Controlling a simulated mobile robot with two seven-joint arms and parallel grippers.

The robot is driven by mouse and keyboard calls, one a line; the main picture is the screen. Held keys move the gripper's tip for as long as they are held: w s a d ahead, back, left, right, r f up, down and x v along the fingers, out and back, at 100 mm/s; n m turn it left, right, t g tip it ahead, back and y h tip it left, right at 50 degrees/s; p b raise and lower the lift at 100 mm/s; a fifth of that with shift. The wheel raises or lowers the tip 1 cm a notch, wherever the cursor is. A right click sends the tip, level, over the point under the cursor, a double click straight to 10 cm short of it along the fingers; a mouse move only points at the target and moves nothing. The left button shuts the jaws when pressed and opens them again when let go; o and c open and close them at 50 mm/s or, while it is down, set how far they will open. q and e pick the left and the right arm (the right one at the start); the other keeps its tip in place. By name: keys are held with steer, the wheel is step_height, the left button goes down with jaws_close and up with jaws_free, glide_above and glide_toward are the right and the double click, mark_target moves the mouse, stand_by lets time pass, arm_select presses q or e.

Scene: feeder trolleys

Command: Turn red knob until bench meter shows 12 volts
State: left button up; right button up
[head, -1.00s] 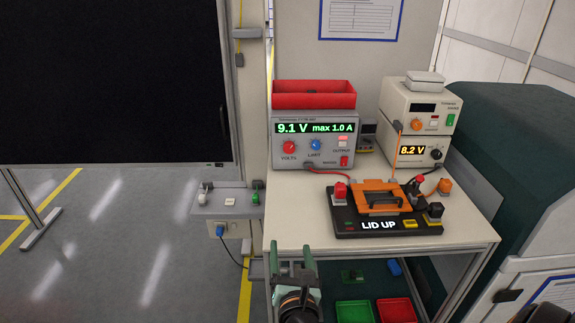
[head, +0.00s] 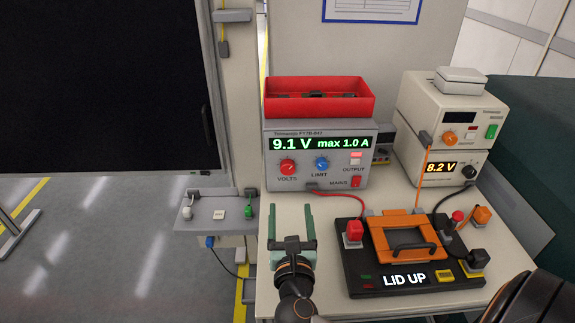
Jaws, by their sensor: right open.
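The red VOLTS knob (head: 288,168) is on the front of the grey supply (head: 271,150), whose green display reads 9.1 V max 1.0 A. A lower unit at the right has an amber display (head: 441,167) reading 8.2 V; I cannot tell for certain which is called the bench meter. My right gripper (head: 291,207) is open and empty, its two green fingers pointing up the picture, below and apart from the red knob. My left gripper is not in view.
A blue LIMIT knob (head: 321,163) sits right beside the red one. A red bin (head: 318,112) stands on the supply. A black fixture (head: 362,277) reading LID UP, with an orange lid (head: 378,243), is right of my gripper. A red cable (head: 340,192) runs between them.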

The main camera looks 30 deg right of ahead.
mark_target(288, 171)
steer(key=x, duration=1.2)
steer(key=shift+w+p, duration=0.25)
steer(key=shift+p, duration=0.15)
jaws_close()
